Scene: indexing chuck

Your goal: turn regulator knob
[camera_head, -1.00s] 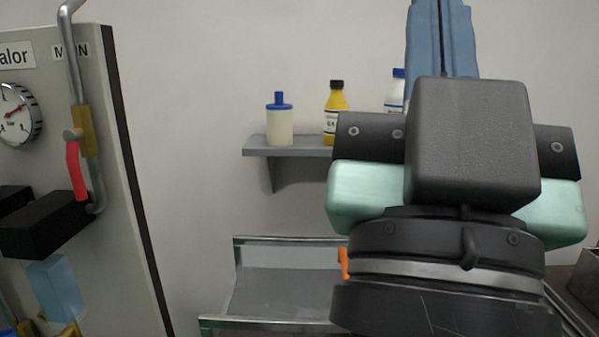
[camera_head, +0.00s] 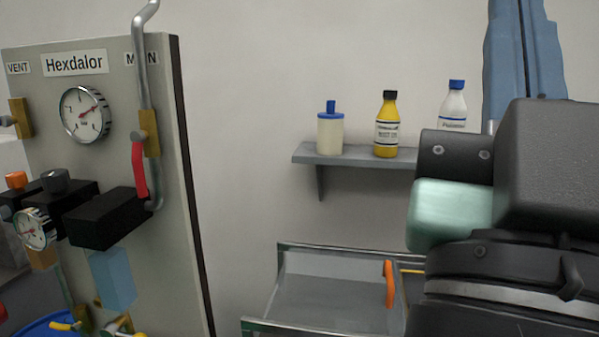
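A grey panel (camera_head: 172,260) labelled Hexdalor stands at the left, with a round gauge (camera_head: 85,114) near its top. Below it, a dark grey round knob (camera_head: 55,180) sits on a black block (camera_head: 75,205). An orange knob (camera_head: 15,180) is to its left, and a smaller gauge (camera_head: 33,230) is in front. I cannot tell for certain which knob is the regulator's. My black and mint-green arm fills the right side, well apart from the panel. I cannot see my gripper's fingers.
A red lever (camera_head: 140,166) and a black box (camera_head: 108,217) project from the panel. A wall shelf (camera_head: 350,158) holds three bottles. A metal trolley (camera_head: 320,301) with an orange upright piece (camera_head: 389,284) stands below. A blue vertical thing (camera_head: 525,60) is at top right.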

